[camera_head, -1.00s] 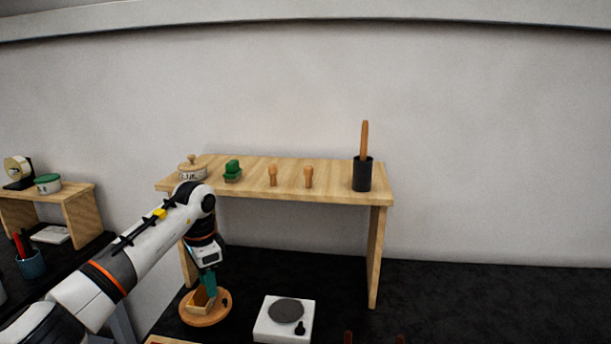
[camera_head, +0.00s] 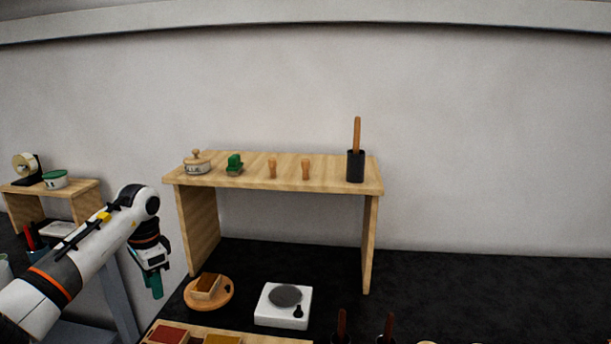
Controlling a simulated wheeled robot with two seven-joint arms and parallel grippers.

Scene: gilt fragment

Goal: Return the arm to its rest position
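My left arm comes in from the left, and its gripper (camera_head: 154,286) hangs pointing down in the gap left of the wooden shelf. The teal fingers are small and seen side-on, so I cannot tell whether they are open or shut. I see nothing hanging from them. The gripper is apart from the round wooden board (camera_head: 226,300), which stands to its right on the black worktop. A small wooden block-like box (camera_head: 207,286) sits on that board. My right gripper is not in view.
A wooden shelf (camera_head: 330,180) holds a lidded jar (camera_head: 197,163), a green item (camera_head: 235,165), two wooden pegs and a black holder (camera_head: 355,167). A white scale (camera_head: 283,306) stands below. A tray (camera_head: 186,331) is at the front. A smaller shelf (camera_head: 87,199) stands left.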

